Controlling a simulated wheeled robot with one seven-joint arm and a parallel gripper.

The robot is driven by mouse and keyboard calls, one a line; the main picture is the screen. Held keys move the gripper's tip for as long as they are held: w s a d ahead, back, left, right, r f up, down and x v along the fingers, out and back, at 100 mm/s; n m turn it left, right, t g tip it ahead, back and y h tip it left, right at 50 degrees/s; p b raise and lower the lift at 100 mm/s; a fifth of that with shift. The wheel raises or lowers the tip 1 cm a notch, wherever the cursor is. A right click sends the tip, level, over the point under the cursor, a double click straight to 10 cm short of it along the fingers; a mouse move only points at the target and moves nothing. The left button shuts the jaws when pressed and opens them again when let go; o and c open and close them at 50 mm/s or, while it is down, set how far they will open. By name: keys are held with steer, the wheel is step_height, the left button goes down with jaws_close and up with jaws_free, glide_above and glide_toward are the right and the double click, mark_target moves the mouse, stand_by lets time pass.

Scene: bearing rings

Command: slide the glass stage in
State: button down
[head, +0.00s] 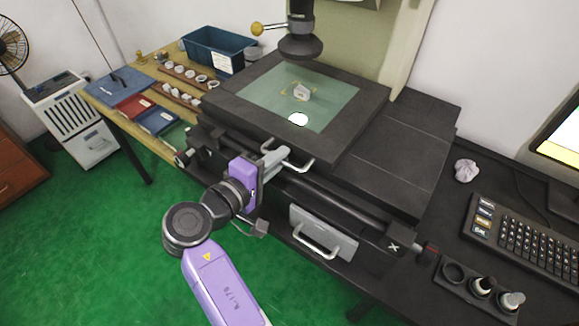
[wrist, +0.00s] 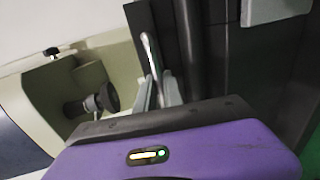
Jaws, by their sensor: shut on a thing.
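The glass stage is a dark frame (head: 357,107) around a greenish glass pane (head: 262,92), lying flat on the machine in the head view. A small pale ring-like part (head: 302,91) stands on the glass inside yellow corner marks, and a bright white spot shows nearer the front. A metal bar handle (head: 298,164) sits at the stage's front edge. My gripper (head: 276,156) is at this edge, shut on the handle. In the wrist view the fingers (wrist: 162,92) close around the lower end of the handle (wrist: 150,50); the exact contact is partly hidden.
The dark machine bed (head: 405,135) extends right of the stage. A lens column (head: 301,42) hangs above the back of the stage. A grey panel with a handle (head: 322,235) is below. Left stand a blue bin (head: 215,50) and ring trays; right is a keyboard (head: 520,235).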

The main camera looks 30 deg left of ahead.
steer(key=shift+a, duration=0.2)
steer(key=c, duration=1.5)
jaws_free()
steer(key=shift+s, duration=0.1)
steer(key=shift+v, duration=3.85)
